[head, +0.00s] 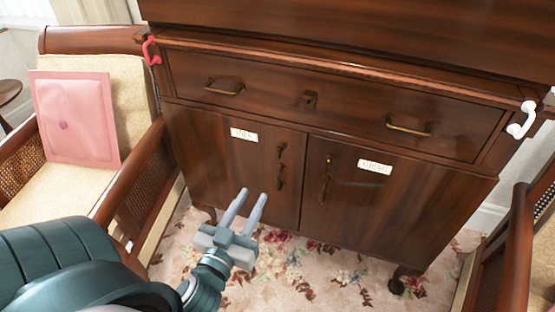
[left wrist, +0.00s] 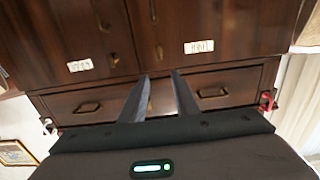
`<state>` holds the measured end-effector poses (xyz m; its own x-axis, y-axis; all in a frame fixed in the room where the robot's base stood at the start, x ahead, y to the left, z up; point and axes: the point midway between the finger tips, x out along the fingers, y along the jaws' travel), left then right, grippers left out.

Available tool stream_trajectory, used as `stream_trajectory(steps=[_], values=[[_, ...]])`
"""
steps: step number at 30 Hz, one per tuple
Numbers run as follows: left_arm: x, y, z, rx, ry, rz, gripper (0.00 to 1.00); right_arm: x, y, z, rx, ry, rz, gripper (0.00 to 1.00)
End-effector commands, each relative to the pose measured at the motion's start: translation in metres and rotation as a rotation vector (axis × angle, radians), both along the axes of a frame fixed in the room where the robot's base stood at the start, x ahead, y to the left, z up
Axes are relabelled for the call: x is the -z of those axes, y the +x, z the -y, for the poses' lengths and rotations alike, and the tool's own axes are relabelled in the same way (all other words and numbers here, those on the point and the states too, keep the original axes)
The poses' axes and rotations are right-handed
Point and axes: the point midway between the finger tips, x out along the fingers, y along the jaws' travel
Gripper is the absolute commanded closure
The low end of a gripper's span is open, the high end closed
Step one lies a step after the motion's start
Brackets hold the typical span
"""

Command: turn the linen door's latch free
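The dark wooden cabinet has two lower doors, a left door (head: 235,170) and a right door (head: 385,205), each with a small white label. The left label (head: 244,135) and right label (head: 374,166) are too blurred to read, so I cannot tell which is the linen door. The left door has a small upper fitting (head: 281,150) and a handle (head: 281,178) at its inner edge. The right door has a small fitting (head: 328,160) above a handle (head: 324,190). My left gripper (head: 253,192) is open and empty, in front of the left door's lower part; its fingers also show in the left wrist view (left wrist: 160,76).
A drawer (head: 330,105) spans above the doors. A red hook (head: 152,52) and a white hook (head: 522,120) are at the cabinet's top corners. Floral carpet (head: 300,270) lies in front.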

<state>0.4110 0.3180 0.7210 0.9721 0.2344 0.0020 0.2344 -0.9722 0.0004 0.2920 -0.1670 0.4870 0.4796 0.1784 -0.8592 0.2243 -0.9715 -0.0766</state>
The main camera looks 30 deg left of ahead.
Motion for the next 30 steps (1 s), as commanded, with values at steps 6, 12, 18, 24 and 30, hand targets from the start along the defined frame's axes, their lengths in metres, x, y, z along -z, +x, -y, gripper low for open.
stream_trajectory(steps=[6,12,18,24,30], values=[[0.0,0.0,0.0,0.0,0.0,0.0,0.72,0.0,0.0,0.0,0.0,0.0,0.0,1.0],[0.0,0.002,0.0,0.001,0.0,-0.001,0.72,-0.001,0.0,0.0,0.0,-0.001,-0.001,1.0],[0.0,0.014,-0.003,0.002,0.001,0.0,0.72,-0.001,-0.001,0.002,0.001,-0.006,-0.01,1.0],[-0.001,0.038,-0.008,0.003,0.001,0.002,0.72,-0.002,-0.004,0.004,0.003,-0.015,-0.027,1.0],[-0.001,0.069,-0.016,0.002,0.002,0.0,0.72,-0.001,-0.008,0.008,0.006,-0.028,-0.052,1.0]])
